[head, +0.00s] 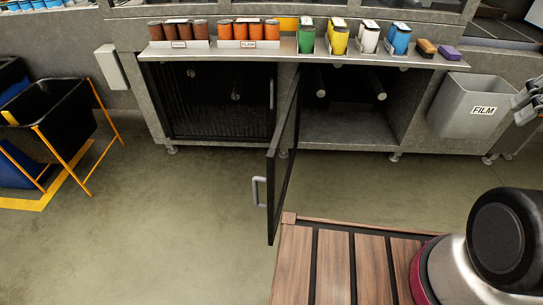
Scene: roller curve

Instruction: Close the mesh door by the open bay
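The mesh door (284,160) has a dark frame and stands swung out toward me, seen nearly edge-on. Its far edge is by the post between the two bays. A pale grey bar handle (257,192) is on its left face near the free edge. The open bay (345,105) to its right shows a bare grey floor and round rollers or pegs inside. Part of what looks like my gripper (525,100) shows at the right edge, well right of the door and apart from it. It is cut off, so its fingers cannot be judged.
A slatted wooden deck (298,262) lies close to the door's lower free corner. The left bay has a shut mesh door (225,100). A counter ledge (205,50) holds several coloured containers. A grey FILM bin (468,100) hangs at right. Floor left of the door is clear.

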